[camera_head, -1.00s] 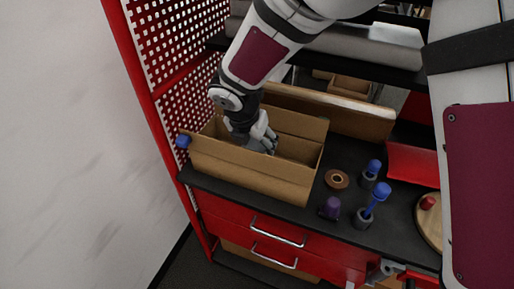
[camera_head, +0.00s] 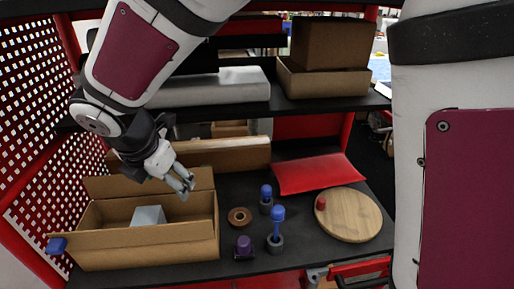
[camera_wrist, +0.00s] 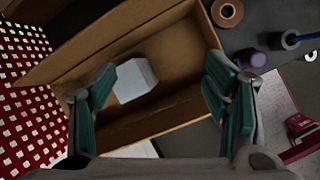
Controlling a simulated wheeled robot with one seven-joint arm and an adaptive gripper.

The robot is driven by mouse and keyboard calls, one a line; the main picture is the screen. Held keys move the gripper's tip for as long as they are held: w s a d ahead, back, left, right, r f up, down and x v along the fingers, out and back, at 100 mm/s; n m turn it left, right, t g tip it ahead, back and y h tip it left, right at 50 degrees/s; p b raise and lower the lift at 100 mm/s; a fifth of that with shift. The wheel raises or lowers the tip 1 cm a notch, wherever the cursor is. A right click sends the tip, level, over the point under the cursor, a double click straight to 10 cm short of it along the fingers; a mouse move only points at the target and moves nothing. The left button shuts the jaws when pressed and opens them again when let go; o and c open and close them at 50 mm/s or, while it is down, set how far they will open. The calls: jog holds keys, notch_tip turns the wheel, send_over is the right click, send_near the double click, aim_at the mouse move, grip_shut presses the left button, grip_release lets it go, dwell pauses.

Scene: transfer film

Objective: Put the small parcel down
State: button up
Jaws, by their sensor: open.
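The small parcel, a pale grey block (camera_head: 148,215), lies inside the open cardboard box (camera_head: 170,238) on the black worktop. In the wrist view the parcel (camera_wrist: 135,80) rests on the floor of the box (camera_wrist: 180,42), between the lines of my fingers and apart from them. My gripper (camera_head: 184,183) is open and empty, above the right part of the box and up to the right of the parcel. Its green-padded fingers (camera_wrist: 160,78) are spread wide in the wrist view. The parcel's lower front is hidden by the box wall in the head view.
A tape roll (camera_head: 239,216), a purple knob-like item (camera_head: 244,246) and blue-topped tools (camera_head: 277,228) stand right of the box. A round wooden board (camera_head: 350,216) and red tray (camera_head: 314,173) lie farther right. A shelf (camera_head: 285,107) with boxes overhangs the back.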

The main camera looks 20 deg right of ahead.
jog(key=s+d+r+m, duration=0.3)
jog(key=d+r+m, duration=0.1)
jog(key=d+m, duration=0.35)
jog(key=s+d+r+m, duration=0.4)
jog(key=d+m, duration=0.2)
jog(key=d, duration=0.3)
jog(key=s+d+r+m+y, duration=0.1)
jog(key=s+d+m, duration=0.7)
jog(key=s+m, duration=0.4)
jog(key=m, duration=0.3)
jog(key=shift+d+r+t, duration=0.2)
jog(key=shift+t, duration=0.2)
jog(key=shift+s, duration=0.1)
